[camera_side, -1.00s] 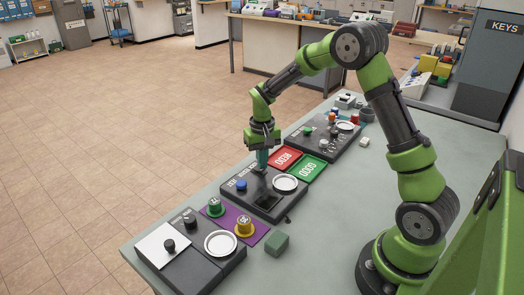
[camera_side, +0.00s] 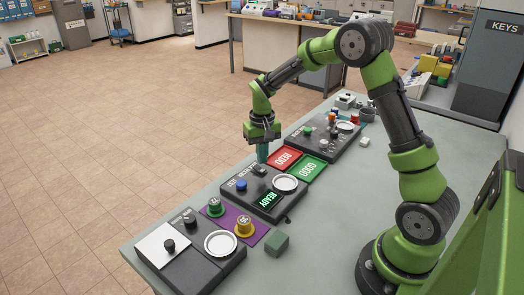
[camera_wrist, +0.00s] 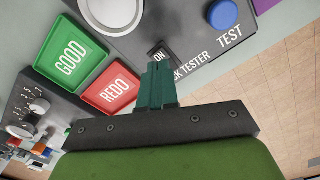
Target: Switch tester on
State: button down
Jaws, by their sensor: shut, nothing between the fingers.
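The tester (camera_side: 272,201) is a dark box in the middle of the table in the side view. Its display (camera_side: 268,199) shows green "READY". It bears a blue button (camera_side: 241,185), marked TEST in the wrist view (camera_wrist: 223,14), and a white round dish (camera_side: 285,183). The switch (camera_side: 260,170) is at its far edge; in the wrist view the switch (camera_wrist: 158,54) shows "ON". My gripper (camera_side: 262,158) is shut and empty, its teal fingertips just at the switch. In the wrist view the fingertips (camera_wrist: 157,72) partly cover the switch; I cannot tell whether they touch it.
A red REDO tray (camera_side: 284,158) and a green GOOD tray (camera_side: 307,168) lie beside the tester. Another dark panel (camera_side: 330,143) stands behind, and a panel with a white plate (camera_side: 164,244) in front. A purple mat (camera_side: 252,237) holds green and yellow weights.

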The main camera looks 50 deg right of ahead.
aim_at(262, 170)
jog(key=shift+r, duration=2.15)
jog(key=s+a+r+t, duration=0.2)
jog(key=s+a+r, duration=0.2)
jog(key=s, duration=0.2)
jog(key=s+a+r+n+t+y, duration=0.1)
jog(key=s+a+r+t, duration=0.1)
jog(key=s+a+r, duration=0.2)
jog(key=s+a+r+n+t+y, duration=0.1)
jog(key=s+a+r+t, duration=0.2)
jog(key=s, duration=0.7)
notch_tip(262, 170, up, 2)
jog(key=shift+s+a+r, duration=0.1)
jog(key=shift+s+a, duration=0.1)
jog(key=shift+a, duration=0.7)
